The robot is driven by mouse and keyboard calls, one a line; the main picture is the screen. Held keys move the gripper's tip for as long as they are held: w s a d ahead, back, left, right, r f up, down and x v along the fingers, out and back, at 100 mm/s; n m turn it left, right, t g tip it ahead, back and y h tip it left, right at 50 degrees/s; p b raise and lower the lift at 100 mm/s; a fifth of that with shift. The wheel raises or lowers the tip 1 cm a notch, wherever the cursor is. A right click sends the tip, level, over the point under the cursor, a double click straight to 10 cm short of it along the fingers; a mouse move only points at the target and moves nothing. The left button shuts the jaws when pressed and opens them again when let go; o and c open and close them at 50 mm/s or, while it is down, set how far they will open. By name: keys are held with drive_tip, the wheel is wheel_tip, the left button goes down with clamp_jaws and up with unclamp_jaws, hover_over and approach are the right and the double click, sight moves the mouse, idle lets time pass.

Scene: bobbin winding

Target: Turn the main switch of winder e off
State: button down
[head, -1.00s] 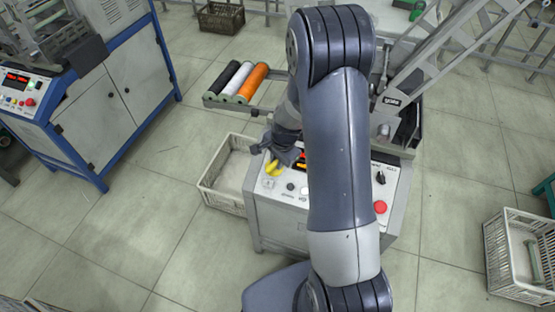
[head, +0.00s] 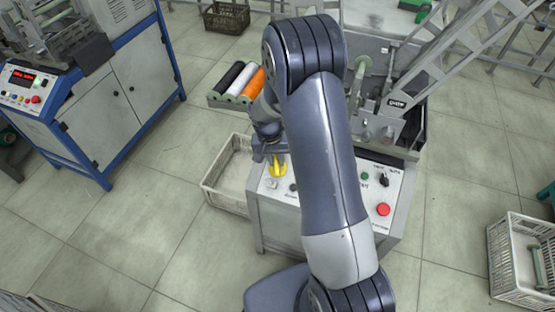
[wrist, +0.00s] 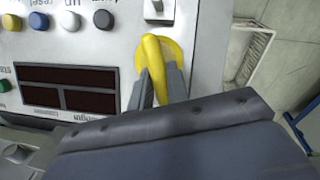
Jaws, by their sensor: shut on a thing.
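The winder (head: 280,222) stands in the middle of the head view, with a pale sloping control panel. The yellow main switch handle (head: 278,170) is at the panel's left end. It also shows large in the wrist view (wrist: 152,52), on a yellow round base. My gripper (head: 272,157) is over the handle, and its fingers (wrist: 160,85) are shut on it from both sides. The fingers and wrist hide part of the handle. I cannot read any marks around it.
A red button (head: 383,209) and a black selector (head: 383,181) are at the panel's right end. Coloured buttons and dark displays (wrist: 75,75) lie beside the switch. A crate (head: 212,190) stands left of the winder. A blue-framed machine (head: 120,95) stands further left, with open floor between.

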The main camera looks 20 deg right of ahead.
drive_tip(key=shift+a+n+h, duration=0.2)
drive_tip(key=shift+n+h, duration=0.2)
drive_tip(key=shift+n, duration=0.6)
drive_tip(key=c, duration=1.4)
unclamp_jaws()
drive_tip(key=shift+o, duration=0.2)
drive_tip(key=v, duration=1)
drive_tip(key=shift+a+r, duration=0.15)
drive_tip(key=shift+r, duration=0.2)
drive_tip(key=shift+w, duration=0.1)
